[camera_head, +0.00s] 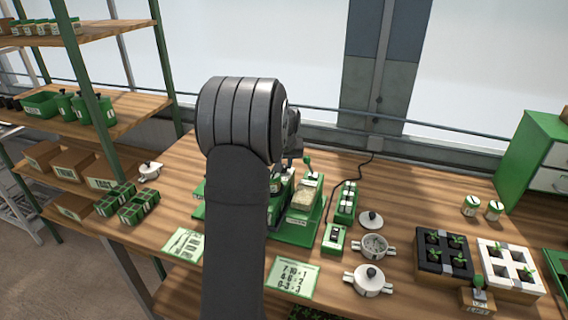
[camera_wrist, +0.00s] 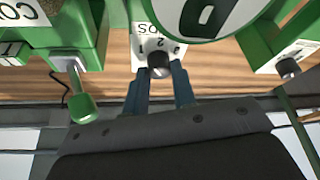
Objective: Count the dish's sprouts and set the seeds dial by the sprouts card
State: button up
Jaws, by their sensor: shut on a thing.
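In the wrist view my gripper (camera_wrist: 160,76) is shut on the dark knob of the seeds dial (camera_wrist: 159,58). The dial's white plate (camera_wrist: 143,42) appears upside down, with part of its lettering and a 2 visible. In the head view my arm hides the gripper and dial. The likely sprouts card (camera_head: 291,277) lies at the front of the bench, its ranges paired with 1, 2 and 3. The likely dish (camera_head: 374,246) is an open metal pot with pale contents; its sprouts are too small to count. A lid (camera_head: 371,219) lies behind it.
A green lever (camera_wrist: 83,105) and another dark knob (camera_wrist: 288,68) flank my fingers. A black seedling tray (camera_head: 443,268) and a white one (camera_head: 510,286) stand to the right. Another card (camera_head: 184,245) lies left.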

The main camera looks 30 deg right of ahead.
jog(key=m+h, duration=0.1)
jog(key=m, duration=0.2)
jog(key=m+g+h, duration=0.1)
jog(key=m, duration=0.2)
jog(key=shift+w+a+g, duration=0.1)
jog(key=shift+g, duration=0.2)
jog(key=shift+m, duration=0.3)
jog(key=o, duration=1)
jog(key=shift+r, duration=0.1)
jog(key=v, duration=1.7)
jog(key=shift+r, duration=0.2)
